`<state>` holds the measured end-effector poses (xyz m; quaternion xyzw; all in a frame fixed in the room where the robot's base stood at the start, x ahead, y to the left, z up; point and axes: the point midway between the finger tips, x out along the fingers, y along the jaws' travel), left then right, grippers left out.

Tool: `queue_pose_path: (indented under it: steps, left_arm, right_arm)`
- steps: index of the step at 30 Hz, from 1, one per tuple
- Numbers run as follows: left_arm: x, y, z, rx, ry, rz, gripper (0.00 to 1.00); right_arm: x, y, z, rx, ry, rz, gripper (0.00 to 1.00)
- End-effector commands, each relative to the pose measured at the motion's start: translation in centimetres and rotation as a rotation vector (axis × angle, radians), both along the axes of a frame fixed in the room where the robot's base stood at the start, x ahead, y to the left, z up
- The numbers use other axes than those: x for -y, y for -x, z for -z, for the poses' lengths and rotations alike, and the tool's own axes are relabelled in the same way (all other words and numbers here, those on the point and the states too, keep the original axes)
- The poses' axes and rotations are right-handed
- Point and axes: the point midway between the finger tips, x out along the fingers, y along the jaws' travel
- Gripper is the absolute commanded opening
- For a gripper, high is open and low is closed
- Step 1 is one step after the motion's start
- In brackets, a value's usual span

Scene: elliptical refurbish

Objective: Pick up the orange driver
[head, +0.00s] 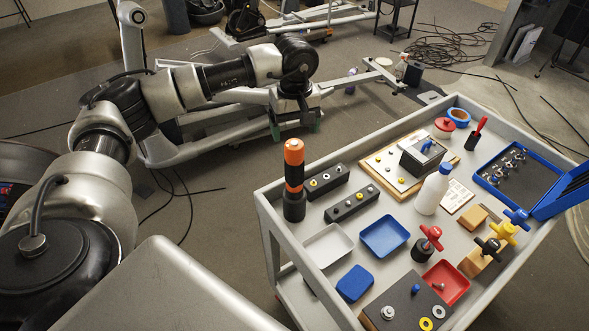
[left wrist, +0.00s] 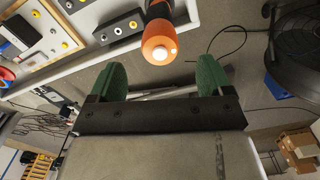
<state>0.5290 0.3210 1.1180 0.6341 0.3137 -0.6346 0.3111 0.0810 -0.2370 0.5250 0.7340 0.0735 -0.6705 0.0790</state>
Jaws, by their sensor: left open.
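The orange driver (head: 294,155) stands upright near the cart's left corner. It is orange on top with a black band, in a dark base. In the left wrist view the orange driver (left wrist: 159,45) shows its round orange end with a pale centre, just beyond the fingertips and roughly between them. My left gripper (head: 296,128) is open and empty, with green fingers, beside and behind the driver's top in the head view. It also shows in the left wrist view (left wrist: 160,75), fingers spread wide. My right gripper is not in view.
Two black blocks with holes (head: 340,190) stand right of the driver. A white tray (head: 327,246), a blue tray (head: 384,236) and a white bottle (head: 432,190) are also on the grey cart (head: 268,222). Floor left of the cart is mostly clear.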

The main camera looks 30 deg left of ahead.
Motion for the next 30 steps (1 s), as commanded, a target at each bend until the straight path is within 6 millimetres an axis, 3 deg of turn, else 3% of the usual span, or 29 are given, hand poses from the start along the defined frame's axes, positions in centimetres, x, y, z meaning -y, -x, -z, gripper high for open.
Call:
queue_pose_path:
  steps: [8, 15, 24, 30]
  left_arm:
    - [0.0, 0.1, 2.2, -0.003, 0.002, 0.000, 0.80]
    - [0.1, 0.1, 5.7, -0.001, 0.002, -0.001, 0.80]
    - [0.1, 0.0, 6.5, 0.002, 0.003, -0.001, 0.80]
    - [0.1, 0.0, 6.4, 0.002, 0.003, -0.001, 0.51]
  right_arm:
    - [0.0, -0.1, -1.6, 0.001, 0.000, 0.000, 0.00]
    - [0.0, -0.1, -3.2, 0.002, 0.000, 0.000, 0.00]
    - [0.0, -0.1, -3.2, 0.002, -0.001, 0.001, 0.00]
    - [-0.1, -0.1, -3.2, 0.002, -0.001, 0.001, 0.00]
